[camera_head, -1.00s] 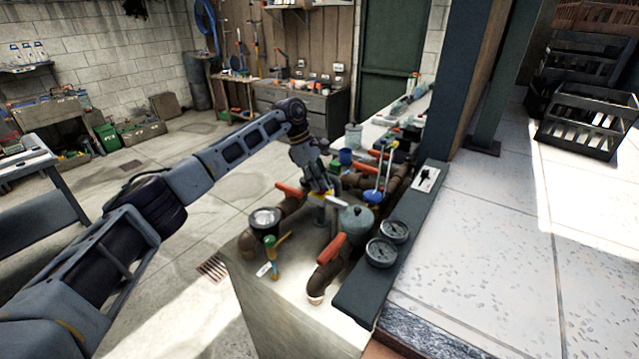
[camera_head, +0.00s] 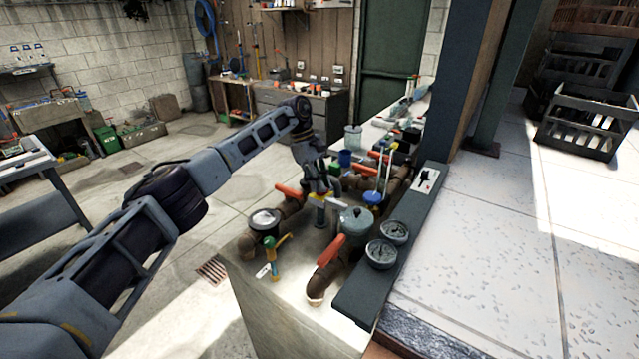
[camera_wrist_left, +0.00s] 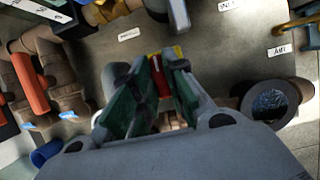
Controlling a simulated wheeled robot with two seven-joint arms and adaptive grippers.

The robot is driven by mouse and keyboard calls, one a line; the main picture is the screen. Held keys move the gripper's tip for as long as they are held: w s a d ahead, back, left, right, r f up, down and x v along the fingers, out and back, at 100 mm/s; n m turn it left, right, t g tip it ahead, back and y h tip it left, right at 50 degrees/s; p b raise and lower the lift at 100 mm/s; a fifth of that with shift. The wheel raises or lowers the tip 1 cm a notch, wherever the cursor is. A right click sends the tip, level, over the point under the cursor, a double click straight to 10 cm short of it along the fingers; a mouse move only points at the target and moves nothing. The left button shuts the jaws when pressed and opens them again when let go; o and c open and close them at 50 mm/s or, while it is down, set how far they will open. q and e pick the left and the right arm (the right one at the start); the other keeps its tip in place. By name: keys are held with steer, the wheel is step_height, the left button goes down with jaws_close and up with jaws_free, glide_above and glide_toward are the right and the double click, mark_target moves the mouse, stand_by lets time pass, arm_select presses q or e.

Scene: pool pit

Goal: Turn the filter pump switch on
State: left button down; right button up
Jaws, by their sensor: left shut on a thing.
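My left gripper (camera_head: 321,190) reaches down over the pipework on the concrete block. In the left wrist view its fingers (camera_wrist_left: 155,75) are shut on a small red part (camera_wrist_left: 157,72) with yellow (camera_wrist_left: 177,52) beside it. The fingers hide most of this part, and I cannot tell for sure whether it is the filter pump switch. A white plate with a dark mark (camera_head: 427,180) lies on the dark board at the right, apart from the gripper. My right gripper is not in view.
Two round gauges (camera_head: 381,254) sit on the dark board (camera_head: 372,288). A red-handled valve (camera_head: 331,250), a grey lidded pot (camera_head: 356,219) and a round dark-rimmed fitting (camera_head: 264,220) crowd the block near the gripper. A green post stands behind the board. Open floor lies at left.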

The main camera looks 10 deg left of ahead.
arm_select(q)
steer(key=shift+f, duration=0.15)
steer(key=c, duration=1.4)
jaws_free()
steer(key=shift+c, duration=0.2)
steer(key=shift+r, duration=0.25)
steer(key=v, duration=1.1)
steer(key=shift+a+r, duration=0.2)
steer(key=shift+a, duration=0.05)
steer(key=shift+w, duration=0.1)
